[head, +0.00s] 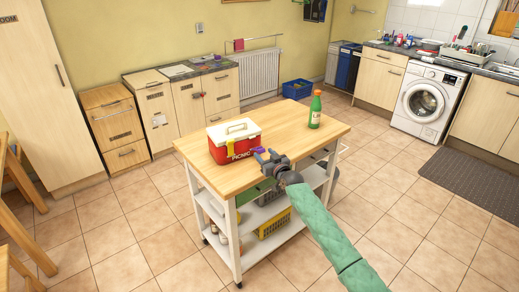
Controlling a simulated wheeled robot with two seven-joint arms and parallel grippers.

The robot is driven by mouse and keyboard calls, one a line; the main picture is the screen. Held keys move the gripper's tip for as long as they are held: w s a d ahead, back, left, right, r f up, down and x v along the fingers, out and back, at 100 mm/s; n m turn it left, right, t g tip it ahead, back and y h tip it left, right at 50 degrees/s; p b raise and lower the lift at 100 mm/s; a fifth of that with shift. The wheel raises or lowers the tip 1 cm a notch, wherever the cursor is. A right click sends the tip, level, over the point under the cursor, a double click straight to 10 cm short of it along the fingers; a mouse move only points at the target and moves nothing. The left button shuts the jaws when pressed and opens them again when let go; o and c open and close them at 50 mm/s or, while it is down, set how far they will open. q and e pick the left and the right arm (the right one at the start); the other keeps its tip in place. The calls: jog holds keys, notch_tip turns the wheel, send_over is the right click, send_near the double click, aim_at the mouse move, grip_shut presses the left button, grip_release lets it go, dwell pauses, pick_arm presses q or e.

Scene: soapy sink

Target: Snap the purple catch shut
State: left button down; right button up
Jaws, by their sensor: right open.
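A red picnic box (219,155) with a white lid (233,131) and handle stands on the wooden top of the trolley. A yellow catch (230,149) is on its front. A small purple part (258,150) shows at the box's right front, close to my fingers; I take it for the purple catch, but cannot tell whether it is open or shut. My right gripper (265,156) is open beside the box's right front corner. I cannot tell whether it touches the box. My left gripper is not in view.
A green bottle (314,112) stands at the right rear of the trolley top (290,141). Lower shelves hold a yellow basket (273,222) and jars. The floor around the trolley is mostly clear. A washing machine (428,101) and counter stand at right.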

aim_at(262, 151)
jog(key=x, duration=0.3)
jog(key=shift+w+a+f+p, duration=0.1)
jog(key=shift+w+p, duration=0.25)
jog(key=shift+w+a, duration=0.35)
jog(key=shift+w, duration=0.3)
jog(key=shift+w+f, duration=0.1)
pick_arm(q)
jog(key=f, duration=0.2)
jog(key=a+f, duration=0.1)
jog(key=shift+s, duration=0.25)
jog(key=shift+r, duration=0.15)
pick_arm(e)
grip_shut()
